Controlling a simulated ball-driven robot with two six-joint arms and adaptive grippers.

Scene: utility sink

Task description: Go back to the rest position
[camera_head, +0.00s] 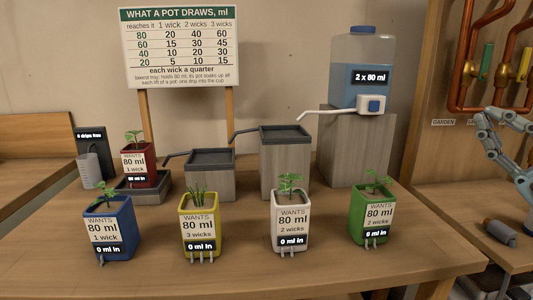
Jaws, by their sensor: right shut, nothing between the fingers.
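My right arm comes in at the right edge of the head view, over the right-hand table, and the picture edge cuts part of it off. My right gripper (528,217) is low at that edge, shut and empty, clear of the pots. My left gripper is not in view. A blue pot (108,228), a yellow pot (201,226), a white pot (290,222) and a green pot (371,216) stand upright in a row on the table. Each holds a plant and reads 0 ml in.
A red pot (139,166) stands in the lowest tray. Stepped trays (285,133) lead up to a water tank (362,72) with a tap. A grey cylinder (499,232) lies on the right-hand table. The wooden table's front strip (240,276) is clear. Copper pipes (467,80) run up the right wall.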

